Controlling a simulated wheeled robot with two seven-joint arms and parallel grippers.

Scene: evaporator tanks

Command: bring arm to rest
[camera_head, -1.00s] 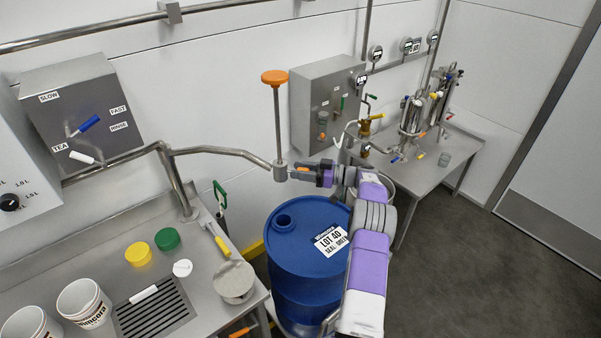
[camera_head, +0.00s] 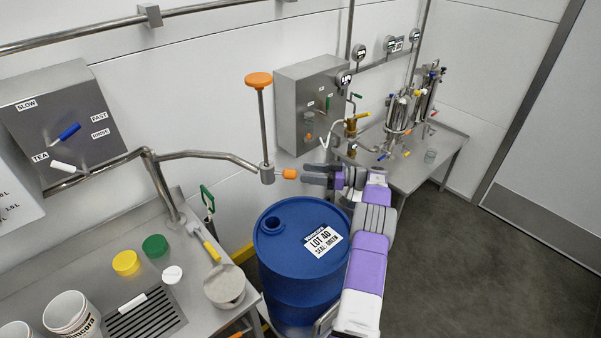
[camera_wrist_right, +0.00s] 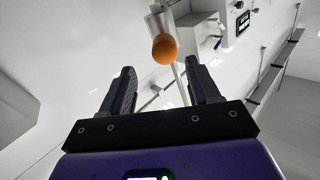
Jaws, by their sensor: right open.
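My right gripper (camera_head: 312,175) is open and empty, with the purple and white arm reaching up from the lower right. Its fingertips are just right of the orange-tipped handle (camera_head: 289,174) on the steel valve fitting at the pipe's end, apart from it. In the right wrist view the open fingers (camera_wrist_right: 161,92) stand on either side of free space, and the orange handle end (camera_wrist_right: 164,50) shows beyond and above them. My left gripper does not show.
A blue drum (camera_head: 300,265) labelled LOT 40 stands below my arm. The steel pipe (camera_head: 205,154) runs left of the gripper, with an orange knob (camera_head: 258,79) on a rod above. A counter (camera_head: 205,255) with caps and buckets is at left. Open floor (camera_head: 450,270) lies right.

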